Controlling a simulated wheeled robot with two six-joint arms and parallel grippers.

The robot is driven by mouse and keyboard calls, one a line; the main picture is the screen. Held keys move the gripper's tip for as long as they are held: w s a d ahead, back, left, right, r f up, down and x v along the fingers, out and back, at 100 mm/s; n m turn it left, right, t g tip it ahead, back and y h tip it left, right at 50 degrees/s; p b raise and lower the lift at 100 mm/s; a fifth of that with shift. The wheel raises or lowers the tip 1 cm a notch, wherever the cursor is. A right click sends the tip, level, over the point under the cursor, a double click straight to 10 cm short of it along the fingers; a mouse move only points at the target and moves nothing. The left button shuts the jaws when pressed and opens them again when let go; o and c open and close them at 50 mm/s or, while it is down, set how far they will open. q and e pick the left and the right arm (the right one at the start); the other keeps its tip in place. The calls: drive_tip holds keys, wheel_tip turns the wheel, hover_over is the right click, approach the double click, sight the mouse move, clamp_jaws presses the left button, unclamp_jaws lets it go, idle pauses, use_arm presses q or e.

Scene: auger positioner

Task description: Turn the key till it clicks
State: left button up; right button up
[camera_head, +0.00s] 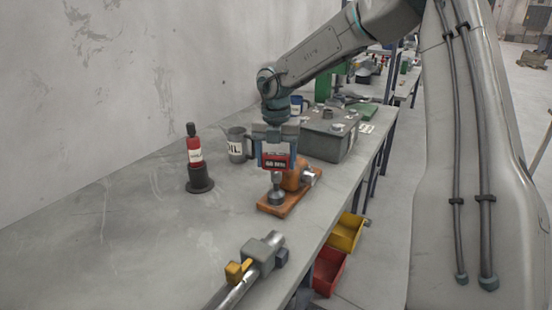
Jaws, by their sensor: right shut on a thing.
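My right gripper (275,166) comes down from the upper right over the bench. It is shut on a part with a red label, most likely the key (278,162); the label's small lettering is hard to read. Directly below is a metal shaft with a round dark piece (277,196). It stands on a brown-orange base plate (272,210) that carries an orange fixture (297,176) with a metal fitting on its right. I cannot tell whether the key is seated on the shaft, because the gripper hides the join. My left gripper is not in view.
A red bottle on a dark stand (200,185) and a grey oil jug (238,146) stand to the left. A grey box (330,138) is behind. A silver bar with a grey block (262,250) lies in front. Yellow (345,236) and red bins (328,270) hang below the edge.

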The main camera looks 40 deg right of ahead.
drive_tip(key=shift+f+m+b, duration=0.1)
drive_tip(key=shift+m+b, duration=0.5)
drive_tip(key=shift+b, duration=0.2)
drive_tip(key=shift+m+b, duration=0.35)
drive_tip(key=shift+m, duration=0.15)
drive_tip(key=shift+m+b, duration=0.8)
drive_tip(key=shift+b, duration=0.05)
drive_tip(key=shift+m, duration=0.4)
